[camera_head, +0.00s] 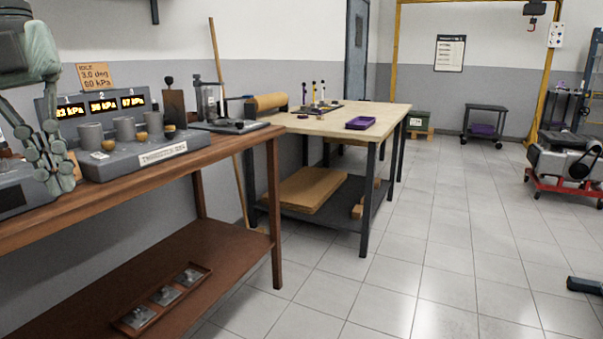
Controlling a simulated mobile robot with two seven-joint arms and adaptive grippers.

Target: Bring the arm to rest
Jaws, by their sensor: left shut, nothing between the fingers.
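My left arm comes in at the far left edge. My left gripper (60,180) points down with its fingers together and nothing between them. It shows in front of the left end of the grey test bench unit (135,160), over the brown wooden bench (215,152); I cannot tell whether it touches anything. The unit has three lit pressure displays (103,105) and several grey cylinders. My right gripper is not in view.
A dark-topped stand (225,125) sits at the wooden bench's right end. A pale-topped table (345,115) with a purple tray (360,122) stands beyond. A lower shelf holds a brown tray (163,297). An engine on a red stand (570,185) is at right. The tiled floor between is clear.

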